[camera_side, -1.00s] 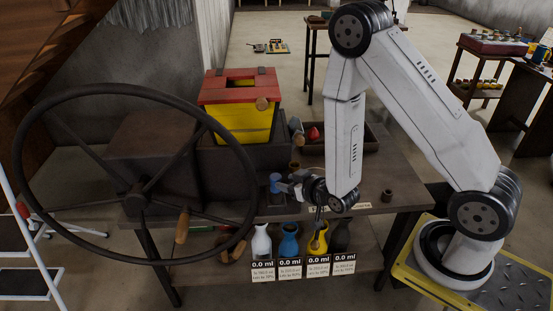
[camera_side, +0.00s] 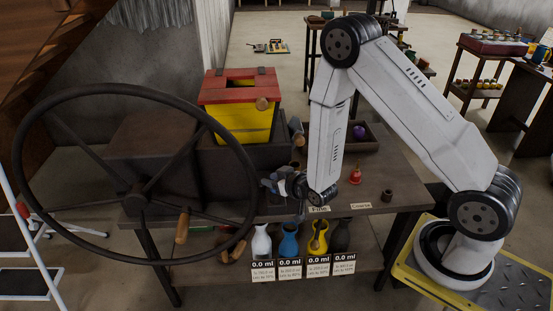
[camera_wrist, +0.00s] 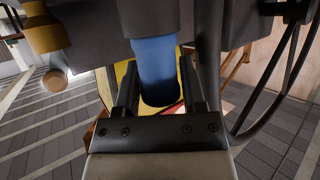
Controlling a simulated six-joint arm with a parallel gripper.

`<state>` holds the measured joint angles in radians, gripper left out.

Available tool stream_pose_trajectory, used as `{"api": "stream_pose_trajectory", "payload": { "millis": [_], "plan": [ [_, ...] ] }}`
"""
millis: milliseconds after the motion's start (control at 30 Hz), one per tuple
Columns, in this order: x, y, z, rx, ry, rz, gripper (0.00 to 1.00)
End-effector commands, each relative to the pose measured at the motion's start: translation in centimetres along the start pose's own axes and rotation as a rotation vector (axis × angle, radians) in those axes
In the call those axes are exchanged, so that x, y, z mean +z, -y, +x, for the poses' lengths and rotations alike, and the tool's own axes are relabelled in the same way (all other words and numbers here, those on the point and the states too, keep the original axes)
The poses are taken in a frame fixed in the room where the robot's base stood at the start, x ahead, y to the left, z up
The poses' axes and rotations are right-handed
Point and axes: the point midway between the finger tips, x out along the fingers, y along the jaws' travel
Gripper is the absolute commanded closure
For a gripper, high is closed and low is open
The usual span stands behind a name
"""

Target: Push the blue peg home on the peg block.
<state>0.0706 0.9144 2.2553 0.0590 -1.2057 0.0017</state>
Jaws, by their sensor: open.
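The blue peg (camera_wrist: 157,60) stands out from a dark block (camera_wrist: 160,14) at the top of the wrist view, probably the peg block. The peg's near end is dark. My gripper (camera_wrist: 158,75) has its two dark fingers apart, one on each side of the peg. I cannot tell whether either finger touches it. In the side view, my gripper (camera_side: 276,182) is low over the table, left of my wrist. A small blue patch beside it may be the peg. The block is not clear in that view.
The table (camera_side: 400,177) carries a yellow and red box (camera_side: 240,122), a red bell-shaped piece (camera_side: 355,175) and a small dark cup (camera_side: 387,195). A large wheel (camera_side: 20,170) stands at the left. Several vases, including a blue one (camera_side: 289,240), stand below the table's front edge.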

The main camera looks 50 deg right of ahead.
Motion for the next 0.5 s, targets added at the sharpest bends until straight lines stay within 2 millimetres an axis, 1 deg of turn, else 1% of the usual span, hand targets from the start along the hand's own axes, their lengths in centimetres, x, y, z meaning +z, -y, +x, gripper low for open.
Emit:
{"api": "stream_pose_trajectory", "payload": {
  "millis": [100,200,500],
  "plan": [
    [-0.02,-0.01,0.88,0.0,-0.001,0.0,0.48],
    [0.01,-0.01,1.17,0.0,0.001,0.0,0.48],
    [0.0,-0.01,1.2,0.0,0.0,0.0,0.48]
  ]
}}
